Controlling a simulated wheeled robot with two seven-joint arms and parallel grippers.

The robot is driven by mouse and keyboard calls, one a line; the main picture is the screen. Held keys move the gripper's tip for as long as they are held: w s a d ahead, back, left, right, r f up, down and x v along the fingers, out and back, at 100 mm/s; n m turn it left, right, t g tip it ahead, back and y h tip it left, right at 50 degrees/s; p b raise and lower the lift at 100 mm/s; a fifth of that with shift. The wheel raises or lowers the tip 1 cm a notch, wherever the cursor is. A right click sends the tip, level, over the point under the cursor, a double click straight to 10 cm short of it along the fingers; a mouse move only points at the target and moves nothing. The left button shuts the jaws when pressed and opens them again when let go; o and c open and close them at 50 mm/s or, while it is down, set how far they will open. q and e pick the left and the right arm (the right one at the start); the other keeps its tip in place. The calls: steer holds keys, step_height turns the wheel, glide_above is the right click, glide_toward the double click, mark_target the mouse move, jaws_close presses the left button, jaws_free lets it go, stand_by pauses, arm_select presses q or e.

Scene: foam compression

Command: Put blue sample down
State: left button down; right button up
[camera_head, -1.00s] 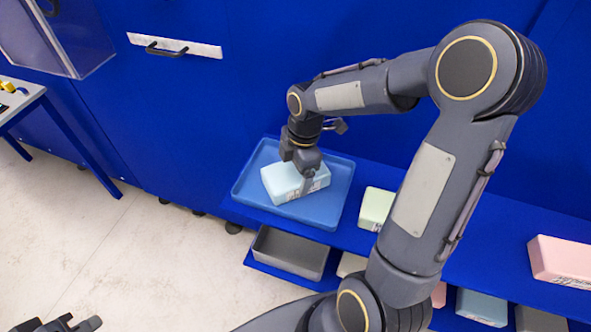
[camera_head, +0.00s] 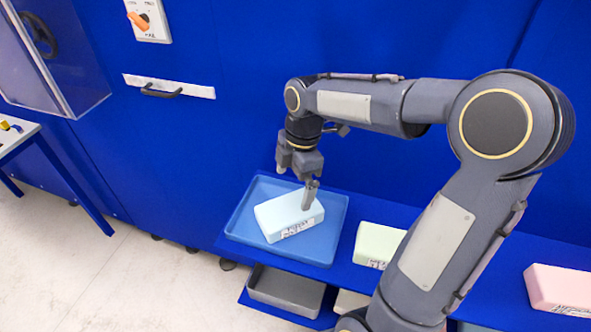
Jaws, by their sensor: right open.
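The pale blue sample (camera_head: 288,215), a foam block with a printed label on its front side, lies flat in the blue tray (camera_head: 246,235) on the blue shelf. My right gripper (camera_head: 297,187) is open above the block's back part, its fingers pointing down. One finger overlaps the block's right back part in the picture, so I cannot tell whether it touches the block. My left gripper is out of view.
A pale green block (camera_head: 377,243) sits right of the tray, and a pink block (camera_head: 560,289) lies at the far right. A grey bin (camera_head: 287,290) is on the lower shelf. A blue wall with a handle (camera_head: 168,91) stands behind.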

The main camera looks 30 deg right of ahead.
steer(key=s+a+m+t+y, duration=0.1)
steer(key=s+a+m+t, duration=0.1)
steer(key=s+m, duration=0.6)
steer(key=s+a+r+m+t+y, duration=0.1)
steer(key=s+a+m+t, duration=0.2)
steer(key=s+m, duration=0.6)
steer(key=shift+a+r+m, duration=0.2)
steer(key=shift+r+m, duration=0.1)
steer(key=shift+m, duration=0.6)
